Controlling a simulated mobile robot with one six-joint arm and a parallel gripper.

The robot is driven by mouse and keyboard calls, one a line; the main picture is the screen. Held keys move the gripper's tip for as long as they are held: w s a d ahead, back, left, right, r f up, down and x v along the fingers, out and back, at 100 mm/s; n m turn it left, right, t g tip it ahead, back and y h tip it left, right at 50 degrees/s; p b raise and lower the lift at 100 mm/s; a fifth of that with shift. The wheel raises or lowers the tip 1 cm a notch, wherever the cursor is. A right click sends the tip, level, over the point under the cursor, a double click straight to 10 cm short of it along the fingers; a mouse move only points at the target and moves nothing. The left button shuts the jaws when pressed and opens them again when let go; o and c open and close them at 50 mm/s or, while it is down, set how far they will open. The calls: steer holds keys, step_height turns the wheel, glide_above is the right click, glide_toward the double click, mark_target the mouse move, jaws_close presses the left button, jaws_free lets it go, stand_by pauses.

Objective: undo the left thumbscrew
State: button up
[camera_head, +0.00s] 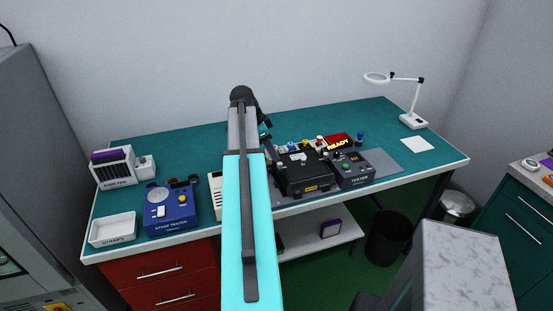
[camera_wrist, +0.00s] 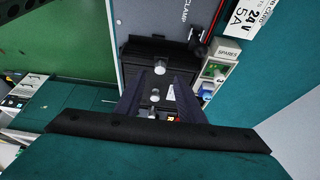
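A black unit (camera_head: 303,175) with a yellow label sits on a grey mat on the teal bench, and the wrist view shows its black top (camera_wrist: 152,50). In the wrist view, a silver round knob, seemingly a thumbscrew (camera_wrist: 160,67), stands on the unit just beyond my fingertips. A second silver knob (camera_wrist: 155,95) shows between the fingers; I cannot tell which is the left thumbscrew. My gripper (camera_wrist: 159,82) is open, its two dark fingers apart with visible gaps beside the knobs. In the head view my arm hides part of the bench, and the fingertips are not clear.
A blue strap tester (camera_head: 171,207) and white straps tray (camera_head: 113,229) are at left. A spares bin (camera_wrist: 225,49) is near the unit. A lamp (camera_head: 412,121) stands far right.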

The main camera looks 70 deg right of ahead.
mark_target(279, 163)
steer(key=shift+p+x, duration=0.85)
steer(key=shift+x, duration=1.9)
jaws_close()
